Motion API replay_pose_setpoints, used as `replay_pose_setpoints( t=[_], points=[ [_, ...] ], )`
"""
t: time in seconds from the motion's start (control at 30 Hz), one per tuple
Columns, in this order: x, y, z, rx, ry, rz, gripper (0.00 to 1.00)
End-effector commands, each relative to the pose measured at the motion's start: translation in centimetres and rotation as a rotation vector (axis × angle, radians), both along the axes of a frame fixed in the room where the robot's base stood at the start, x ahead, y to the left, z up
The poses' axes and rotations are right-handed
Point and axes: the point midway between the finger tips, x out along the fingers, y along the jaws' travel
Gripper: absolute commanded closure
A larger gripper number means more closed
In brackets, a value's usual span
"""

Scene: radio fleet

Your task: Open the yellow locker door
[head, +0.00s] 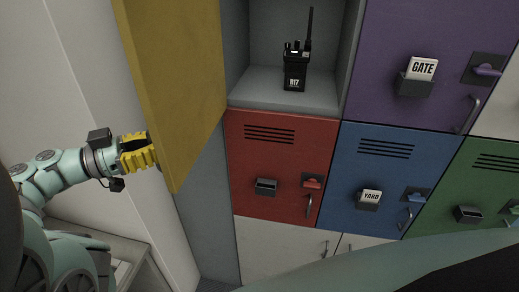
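The yellow locker door (178,75) stands swung wide open at the upper left, hinged at the left of its compartment. The open compartment (285,88) is grey inside and holds a black radio (295,70) with a tall antenna and the marking "817" or similar, standing upright. The door's handle is not visible.
A red locker (268,155) sits below the open compartment. A blue locker (385,165) labelled "YARD", a purple one (425,45) labelled "GATE" and a green one (487,180) are shut to the right. A pale wall (95,60) stands behind my arm at left.

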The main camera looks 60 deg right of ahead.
Motion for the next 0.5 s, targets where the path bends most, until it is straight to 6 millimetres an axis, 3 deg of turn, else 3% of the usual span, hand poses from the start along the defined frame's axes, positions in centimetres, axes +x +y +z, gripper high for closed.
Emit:
replay_pose_setpoints(
  t=[0.03,0.3,0.5],
  points=[
    [-0.11,0.13,0.1,-0.002,0.0,-0.006,0.89],
    [0.01,0.05,0.04,-0.001,-0.001,0.0,0.61],
    [0.04,0.03,0.02,-0.001,-0.001,0.002,0.59]
  ],
)
